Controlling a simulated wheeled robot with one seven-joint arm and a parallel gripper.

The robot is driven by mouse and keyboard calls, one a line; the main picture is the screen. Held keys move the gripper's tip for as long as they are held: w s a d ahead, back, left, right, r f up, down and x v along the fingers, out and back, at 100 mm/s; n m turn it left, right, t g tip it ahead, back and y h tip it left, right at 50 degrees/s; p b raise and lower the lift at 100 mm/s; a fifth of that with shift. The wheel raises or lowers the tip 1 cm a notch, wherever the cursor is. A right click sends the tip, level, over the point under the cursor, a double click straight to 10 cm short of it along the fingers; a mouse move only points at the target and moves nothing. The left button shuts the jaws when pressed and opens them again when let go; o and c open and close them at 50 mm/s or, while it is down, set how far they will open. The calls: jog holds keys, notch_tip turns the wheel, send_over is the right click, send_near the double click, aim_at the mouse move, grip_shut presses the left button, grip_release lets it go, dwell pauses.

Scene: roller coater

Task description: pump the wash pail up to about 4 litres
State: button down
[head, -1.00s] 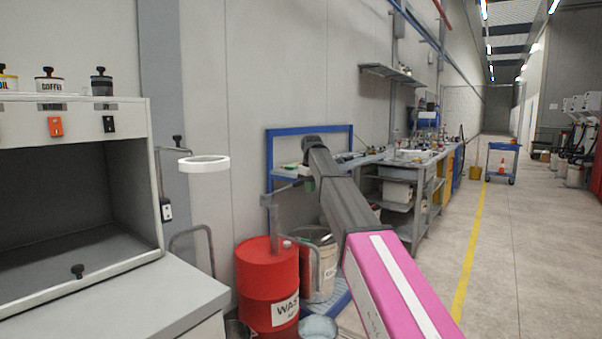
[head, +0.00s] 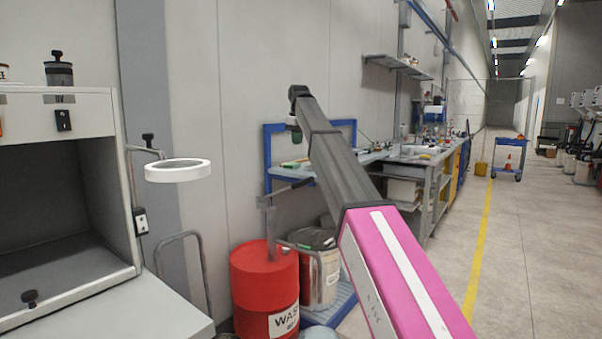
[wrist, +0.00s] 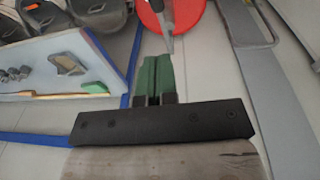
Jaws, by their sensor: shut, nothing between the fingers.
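A grey pail (head: 320,333) shows only by its rim at the bottom edge of the head view, in front of the drums. A grey metal pump-like fitting (head: 270,205) rises above the red waste drum (head: 262,275); its parts are hard to make out. In the wrist view, a grey rod (wrist: 160,14) crosses in front of the red drum lid (wrist: 190,12), beyond my fingertips. My gripper (wrist: 156,62) has green fingers, shut and empty. In the head view, my gripper (head: 296,136) is high at the arm's end, apart from the drums. The pail's water level is hidden.
A cream drum (head: 322,280) stands right of the red one. A blue-framed workbench (head: 267,150) with small items is behind. At left are a cabinet (head: 60,190) and a ring lamp (head: 178,171). The floor (head: 540,255) at right is clear.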

jog(key=f, duration=0.8)
jog(key=d+f, duration=0.1)
jog(key=f, duration=0.3)
jog(key=shift+w+f, duration=0.4)
jog(key=shift+d+f, duration=0.2)
jog(key=shift+f, duration=0.15)
